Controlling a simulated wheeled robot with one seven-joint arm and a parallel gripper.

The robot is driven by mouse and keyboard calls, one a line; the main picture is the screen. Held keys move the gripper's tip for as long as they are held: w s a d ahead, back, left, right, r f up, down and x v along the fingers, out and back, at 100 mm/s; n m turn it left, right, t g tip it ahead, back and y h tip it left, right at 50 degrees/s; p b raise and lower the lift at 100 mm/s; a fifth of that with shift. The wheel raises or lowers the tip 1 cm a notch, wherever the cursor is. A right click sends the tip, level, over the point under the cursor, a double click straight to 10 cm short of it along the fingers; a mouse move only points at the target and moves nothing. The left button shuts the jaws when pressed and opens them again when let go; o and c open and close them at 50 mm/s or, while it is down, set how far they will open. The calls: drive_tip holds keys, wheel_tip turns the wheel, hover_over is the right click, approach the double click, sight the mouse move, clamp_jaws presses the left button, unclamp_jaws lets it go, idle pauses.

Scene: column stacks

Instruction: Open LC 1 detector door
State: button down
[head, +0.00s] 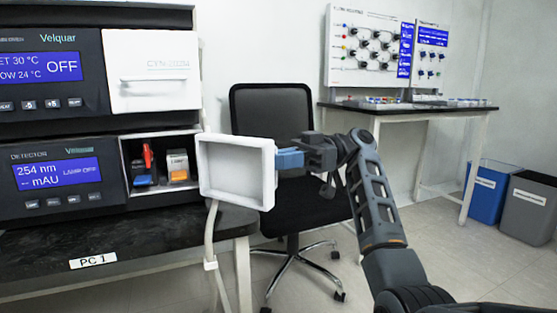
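The detector (55,180) is the lower unit of the stack at left, with a blue display reading 254 nm. Its compartment (160,166) is open to view and holds a red part, an orange-and-white part and a blue part. The white detector door (235,172) stands swung out to the right of the compartment, its rimmed inner face showing. My gripper (290,160), with blue fingertips, is at the door's right edge and seems to touch it. The door hides the fingertips' front ends, any handle and whether they grip.
A column oven unit (50,68) with a closed white door (150,70) sits above. The bench (130,238) bears a label resembling "PC 1". A black chair (270,112) stands behind the door. A side table (410,108) and bins (487,192) are at right.

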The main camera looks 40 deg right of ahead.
drive_tip(key=c, duration=1.2)
unclamp_jaws()
drive_tip(key=shift+w+f, duration=0.15)
drive_tip(key=shift+w, duration=0.3)
drive_tip(key=shift+c, duration=0.2)
drive_tip(key=shift+s+d, duration=0.1)
drive_tip(key=s+d+p, duration=0.1)
drive_tip(key=d, duration=0.6)
drive_tip(key=shift+s+d, duration=0.2)
drive_tip(key=shift+d, duration=0.1)
